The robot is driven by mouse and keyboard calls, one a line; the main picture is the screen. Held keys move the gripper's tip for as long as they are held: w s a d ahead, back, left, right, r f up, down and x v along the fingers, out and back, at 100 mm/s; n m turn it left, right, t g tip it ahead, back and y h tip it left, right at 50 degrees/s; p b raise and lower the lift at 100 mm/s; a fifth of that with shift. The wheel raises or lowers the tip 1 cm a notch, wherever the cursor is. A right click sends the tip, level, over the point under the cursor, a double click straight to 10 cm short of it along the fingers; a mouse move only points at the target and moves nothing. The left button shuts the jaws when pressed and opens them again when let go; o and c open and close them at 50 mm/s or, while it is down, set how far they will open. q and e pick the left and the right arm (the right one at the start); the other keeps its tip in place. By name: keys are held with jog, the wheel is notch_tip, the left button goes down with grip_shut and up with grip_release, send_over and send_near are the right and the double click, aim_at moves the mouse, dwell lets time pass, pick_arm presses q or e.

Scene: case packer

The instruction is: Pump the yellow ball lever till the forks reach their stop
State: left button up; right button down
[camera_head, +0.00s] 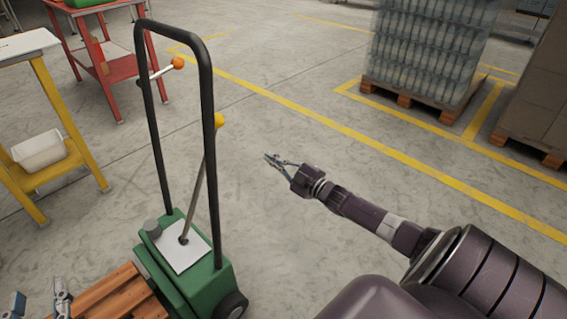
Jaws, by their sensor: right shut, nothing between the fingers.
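The green stacker (187,265) stands at lower left with a tall black handle frame (208,100). A thin grey lever rises from its top plate, leans slightly right and ends in a yellow ball (219,120). A second, short lever with an orange ball (178,62) sits on the frame's left post. My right gripper (268,158) is shut and empty, to the right of and apart from the yellow ball. My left gripper (38,298) shows only partly at the bottom left edge, its fingers apart, away from the lever. The forks cannot be made out.
A wooden pallet (115,294) lies beside the stacker's base. A yellow table (70,120) with a white bin (39,151) and a red table (112,70) stand at left. Wrapped goods (425,45) stand on a pallet at upper right. The floor between is clear.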

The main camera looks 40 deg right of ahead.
pick_arm(q)
notch_tip(320, 180, down, 9)
jog(key=s+a+g+y+p, duration=0.1)
jog(key=s+g, duration=0.1)
jog(key=g, duration=0.2)
jog(key=shift+s+a+g, duration=0.25)
jog(key=shift+a+g, duration=0.05)
jog(key=shift+a, duration=0.1)
pick_arm(e)
jog(key=s, duration=0.4)
jog(key=shift+s+d+f, duration=0.1)
jog(key=shift+s+d, duration=0.15)
jog(key=shift+s, duration=0.15)
